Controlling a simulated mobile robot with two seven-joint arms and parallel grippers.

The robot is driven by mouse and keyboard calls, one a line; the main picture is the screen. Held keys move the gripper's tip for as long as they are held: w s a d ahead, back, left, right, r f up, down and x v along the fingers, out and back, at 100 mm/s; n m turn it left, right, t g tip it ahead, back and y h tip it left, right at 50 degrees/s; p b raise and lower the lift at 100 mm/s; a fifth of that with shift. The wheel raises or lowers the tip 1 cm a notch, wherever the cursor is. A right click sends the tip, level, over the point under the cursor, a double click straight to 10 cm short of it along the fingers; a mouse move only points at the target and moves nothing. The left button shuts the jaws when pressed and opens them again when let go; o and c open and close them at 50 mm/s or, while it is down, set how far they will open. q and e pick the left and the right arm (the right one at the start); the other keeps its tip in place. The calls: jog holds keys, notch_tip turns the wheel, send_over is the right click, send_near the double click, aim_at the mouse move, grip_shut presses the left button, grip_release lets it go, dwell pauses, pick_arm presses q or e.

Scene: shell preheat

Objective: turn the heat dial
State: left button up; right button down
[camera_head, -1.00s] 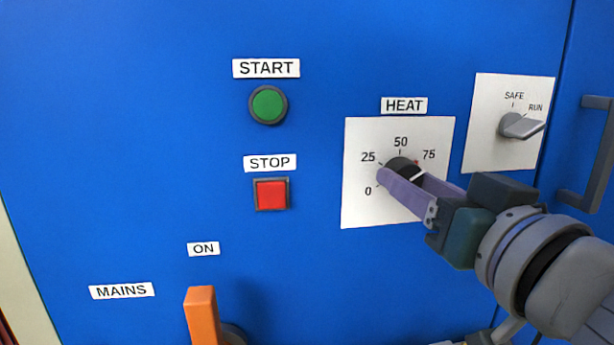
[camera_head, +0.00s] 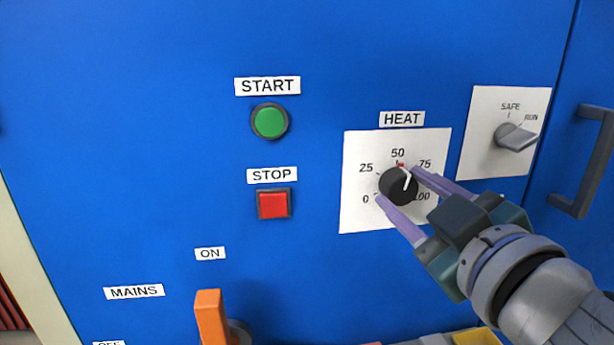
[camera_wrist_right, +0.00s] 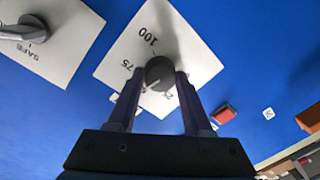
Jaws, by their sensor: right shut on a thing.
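The heat dial (camera_head: 396,190) is a round black knob with a white pointer line, on a white plate (camera_head: 358,218) marked 0 to 100 under a HEAT label. Its pointer aims up and slightly right, between 50 and 75 and nearer 50. A small red mark (camera_head: 401,165) shows at the knob's upper edge. My right gripper (camera_head: 398,185) is shut on the dial, with one purple finger at its lower left and the other at its upper right. The right wrist view shows the dial (camera_wrist_right: 160,70) between both fingertips. My left gripper is out of view.
A SAFE/RUN switch (camera_head: 516,138) and a door handle (camera_head: 582,165) stand to the right. A green START button (camera_head: 269,121), a red STOP button (camera_head: 273,204) and an orange MAINS lever (camera_head: 212,318) are to the left. A yellow object (camera_head: 477,337) shows at the bottom edge.

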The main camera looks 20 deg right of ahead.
jog(key=n+p, duration=0.1)
jog(key=n, duration=0.2)
jog(key=shift+r, duration=0.1)
jog(key=n, duration=0.3)
jog(key=shift+a, duration=0.1)
jog(key=n+h+p, duration=0.1)
jog(key=n, duration=1.2)
jog(key=shift+h, duration=0.4)
jog(key=n, duration=0.2)
jog(key=n+p, duration=0.1)
jog(key=n, duration=0.2)
jog(key=shift+f+n, duration=0.25)
jog(key=shift+n, duration=0.15)
